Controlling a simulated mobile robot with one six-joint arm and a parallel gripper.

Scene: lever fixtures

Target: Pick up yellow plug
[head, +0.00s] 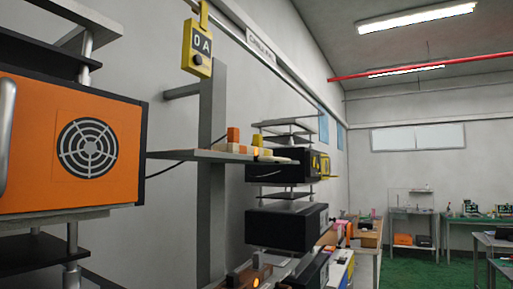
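A small yellow piece (257,141) stands on a grey wall shelf (185,155) near the middle of the head view. It may be the yellow plug, but it is too small to tell. A flat pale-yellow piece (266,151) lies beside it, and small orange blocks (233,136) stand to its left. My gripper does not show in this view.
A large orange unit with a round fan grille (87,148) fills the left side. A yellow box marked "0A" (197,49) hangs above the shelf. Black units (285,227) are stacked right of the shelf. Green floor (410,265) shows at far right, near workbenches.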

